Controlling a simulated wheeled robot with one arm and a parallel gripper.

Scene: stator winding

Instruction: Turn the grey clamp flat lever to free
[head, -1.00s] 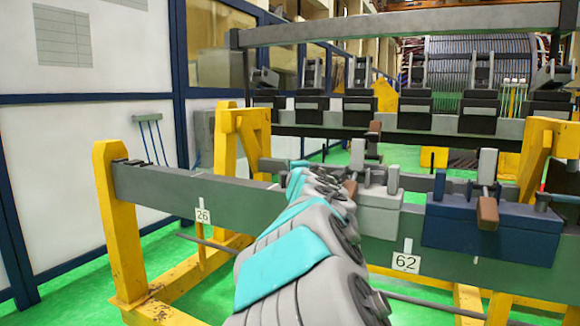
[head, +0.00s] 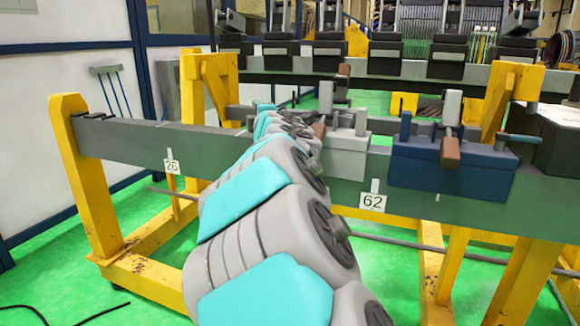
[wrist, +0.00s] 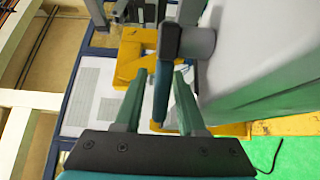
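The grey clamp (head: 346,150) is a light grey block on the long beam in the head view. In the wrist view its pale side (wrist: 265,45) fills the right. The flat lever (wrist: 163,88) has a blue-teal handle hanging from a dark round pivot beside the grey block. My gripper (wrist: 159,78) is open, with one green finger on each side of the lever handle. Narrow gaps show between handle and fingers. In the head view my arm covers the lever and the fingers.
A dark blue clamp (head: 452,177) with a brown handle stands to the right on the beam (head: 132,133). Plates marked 26 (head: 171,167) and 62 (head: 372,203) hang on it. Yellow posts (head: 80,165) support the beam. A rack of black blocks stands behind.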

